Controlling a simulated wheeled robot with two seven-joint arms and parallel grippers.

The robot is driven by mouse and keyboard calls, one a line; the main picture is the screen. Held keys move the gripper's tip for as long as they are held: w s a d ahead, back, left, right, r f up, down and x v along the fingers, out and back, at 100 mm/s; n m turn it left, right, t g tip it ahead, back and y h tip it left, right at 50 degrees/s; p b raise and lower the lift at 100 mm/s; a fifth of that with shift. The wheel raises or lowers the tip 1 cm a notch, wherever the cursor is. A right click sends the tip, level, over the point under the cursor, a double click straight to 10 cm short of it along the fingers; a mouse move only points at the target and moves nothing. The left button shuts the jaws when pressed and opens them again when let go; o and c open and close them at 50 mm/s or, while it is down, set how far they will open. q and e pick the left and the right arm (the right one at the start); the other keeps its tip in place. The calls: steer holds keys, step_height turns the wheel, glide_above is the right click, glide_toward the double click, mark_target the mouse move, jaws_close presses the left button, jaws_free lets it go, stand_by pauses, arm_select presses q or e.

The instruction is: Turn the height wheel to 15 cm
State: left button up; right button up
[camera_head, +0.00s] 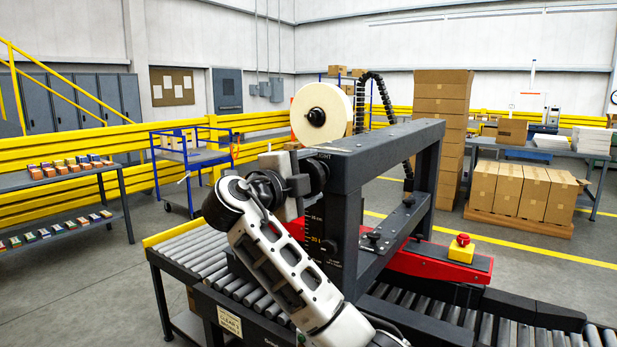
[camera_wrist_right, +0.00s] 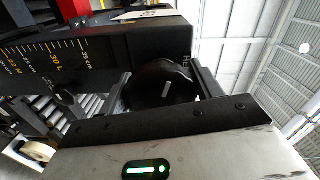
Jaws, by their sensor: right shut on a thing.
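The height wheel is a dark round knob near the top of the machine's black column. It shows in the head view (camera_head: 318,174) and in the right wrist view (camera_wrist_right: 160,88). My right gripper (camera_head: 298,184) is at the wheel and shut on it, with a finger on either side in the wrist view (camera_wrist_right: 160,92). A height scale (camera_head: 316,228) with white and orange marks runs down the column, below the wheel. The scale also shows in the wrist view (camera_wrist_right: 45,62), where its smaller print and exact reading are hard to tell. My left gripper is out of view.
A tape roll (camera_head: 321,112) stands on top of the machine frame (camera_head: 385,150). A red cover with a yellow emergency stop (camera_head: 461,248) lies to the right. The roller conveyor (camera_head: 190,252) runs below my right arm. A blue cart (camera_head: 190,165) stands behind.

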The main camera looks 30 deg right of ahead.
steer(key=shift+f+n+b, duration=0.35)
steer(key=shift+n+b, duration=1.2)
steer(key=shift+n, duration=0.15)
steer(key=n+b, duration=0.1)
steer(key=n, duration=0.2)
steer(key=shift+n, duration=0.3)
steer(key=n+b, duration=0.1)
steer(key=n, duration=0.3)
steer(key=shift+s, duration=0.15)
steer(key=n, duration=0.4)
steer(key=shift+s, duration=0.1)
steer(key=n+p, duration=0.1)
steer(key=n, duration=0.2)
steer(key=shift+d+n+p, duration=0.1)
steer(key=shift+n+p, duration=0.2)
steer(key=shift+p, duration=0.05)
steer(key=shift+s+n+p, duration=0.1)
steer(key=shift+n+p, duration=0.3)
steer(key=shift+n, duration=0.5)
steer(key=n+p, duration=0.2)
steer(key=n, duration=0.2)
steer(key=shift+s+r+n+h, duration=0.1)
steer(key=shift+n+h, duration=0.2)
steer(key=shift+n+p, duration=0.3)
steer(key=shift+n, duration=0.6)
steer(key=n, duration=0.2)
steer(key=shift+d+n, duration=0.1)
steer(key=shift+n, duration=0.3)
steer(key=n, duration=0.6)
steer(key=shift+r, duration=0.2)
